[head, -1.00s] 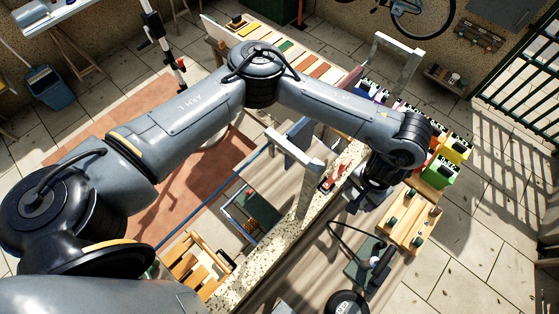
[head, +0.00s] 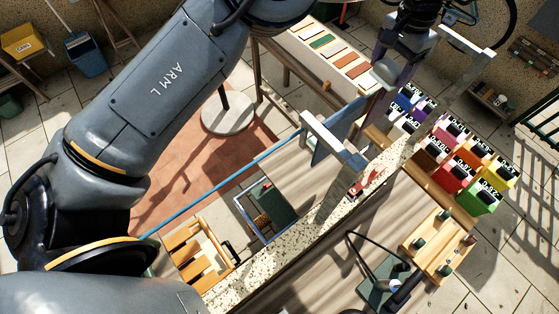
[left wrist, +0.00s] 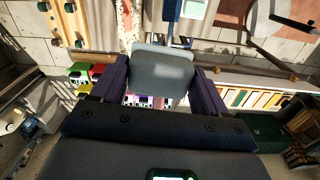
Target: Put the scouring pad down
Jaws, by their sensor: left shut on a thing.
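The scouring pad (left wrist: 161,70) is a flat, grey-green slab with rounded corners. In the left wrist view it sits between the two dark purple fingers of my left gripper (left wrist: 160,88), which is shut on it. In the head view the pad (head: 384,74) shows as a small pale grey piece at my left gripper (head: 388,84), near the top, right of centre. The gripper holds it over the area between the white board with coloured strips and the coloured bins. The gripper's height above the surfaces is hard to tell. My right gripper is not in view.
A speckled counter strip (head: 262,262) with metal uprights runs diagonally, with a blue rail beside it. A white board (head: 306,48) holds several coloured strips. Several coloured bins (head: 466,160) stand at right. A wooden peg board (head: 437,246) and a wooden slatted crate (head: 200,252) sit nearer.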

